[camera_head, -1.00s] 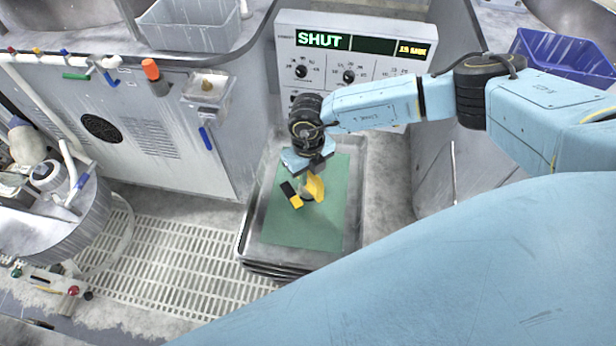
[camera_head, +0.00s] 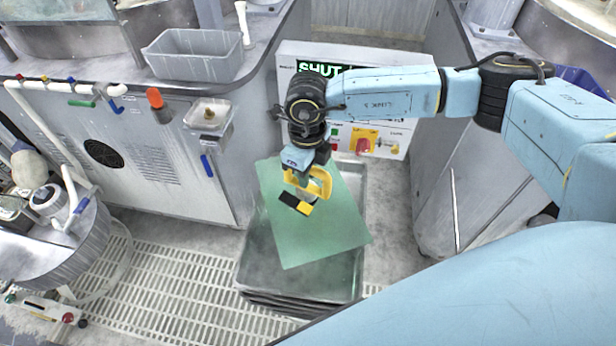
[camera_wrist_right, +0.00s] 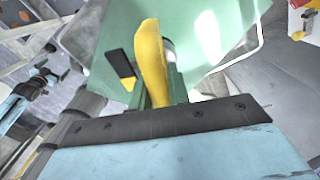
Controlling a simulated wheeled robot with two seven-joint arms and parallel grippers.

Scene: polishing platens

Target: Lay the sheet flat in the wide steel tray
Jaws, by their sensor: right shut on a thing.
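The flat green sheet (camera_head: 315,238) is over the wide steel tray (camera_head: 257,268) on the floor. It is turned relative to the tray, its left and right corners reaching past the tray's sides, and it looks raised. The tray's front part shows bare. My right gripper (camera_head: 310,180) is shut on a yellow handle (camera_head: 322,185) above the sheet; the handle also shows in the right wrist view (camera_wrist_right: 152,62). A small black-and-yellow piece (camera_head: 295,203) is beside the handle. The handle's contact with the sheet is partly hidden. My left gripper is not in view.
A machine panel (camera_head: 290,62) with a display reading SHUT, partly covered by my arm, stands behind the tray. Grey cabinets (camera_head: 150,170) are at left, and a slatted floor grating (camera_head: 170,270) lies left of the tray. A grey bin (camera_head: 195,68) sits on the counter.

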